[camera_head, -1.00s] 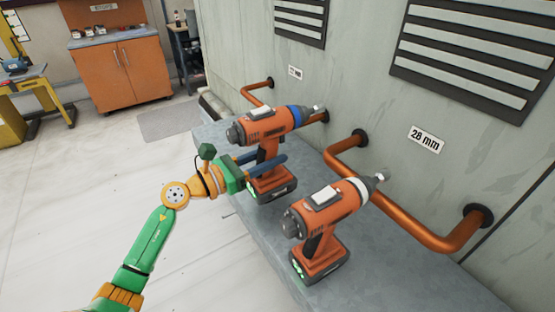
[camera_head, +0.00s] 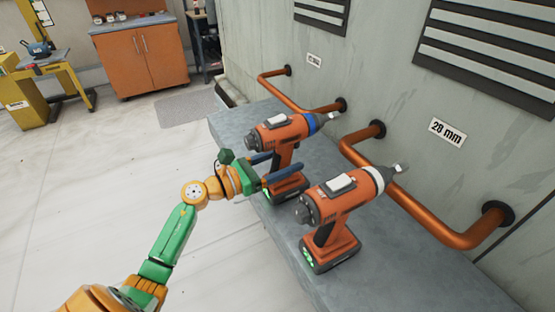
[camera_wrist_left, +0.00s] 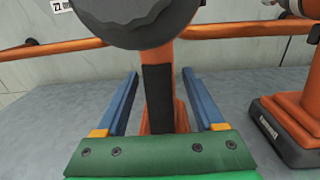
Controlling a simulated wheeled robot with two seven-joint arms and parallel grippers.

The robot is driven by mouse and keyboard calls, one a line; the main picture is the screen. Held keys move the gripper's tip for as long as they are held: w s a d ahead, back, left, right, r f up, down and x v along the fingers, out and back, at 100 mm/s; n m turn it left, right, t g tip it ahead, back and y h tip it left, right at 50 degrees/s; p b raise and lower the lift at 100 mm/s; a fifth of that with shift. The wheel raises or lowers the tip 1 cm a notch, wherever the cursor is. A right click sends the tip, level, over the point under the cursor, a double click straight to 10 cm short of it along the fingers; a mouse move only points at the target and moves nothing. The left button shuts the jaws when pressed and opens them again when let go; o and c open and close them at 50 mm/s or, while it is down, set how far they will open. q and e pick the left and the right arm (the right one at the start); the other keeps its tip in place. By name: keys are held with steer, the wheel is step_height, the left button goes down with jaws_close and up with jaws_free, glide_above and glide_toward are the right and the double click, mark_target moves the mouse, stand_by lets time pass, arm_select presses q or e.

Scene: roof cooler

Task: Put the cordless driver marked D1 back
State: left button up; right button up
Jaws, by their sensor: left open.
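A cordless driver with a blue collar (camera_head: 284,131) stands upright on the grey ledge (camera_head: 390,283). A second driver with a white collar (camera_head: 345,197) stands on the ledge, nearer and to the right. I cannot read a D1 mark on either. My left gripper (camera_head: 287,161) is open around the blue-collared driver's handle. In the left wrist view the handle (camera_wrist_left: 158,90) is between the blue fingers, with a gap on both sides; the driver's round rear end covers the top. The second driver's base (camera_wrist_left: 292,125) shows at right. My right gripper is not in view.
Copper pipes (camera_head: 425,215) run along the wall behind the drivers. A 28 mm label (camera_head: 447,132) is on the wall behind the nearer driver; a smaller label (camera_head: 314,61) is farther back. An orange cabinet (camera_head: 145,60) stands far left. The floor left of the ledge is clear.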

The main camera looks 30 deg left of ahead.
arm_select(q)
steer(key=b+v, duration=0.3)
steer(key=v, duration=0.8)
steer(key=shift+s+a+b, duration=0.2)
steer(key=shift+s+b, duration=0.15)
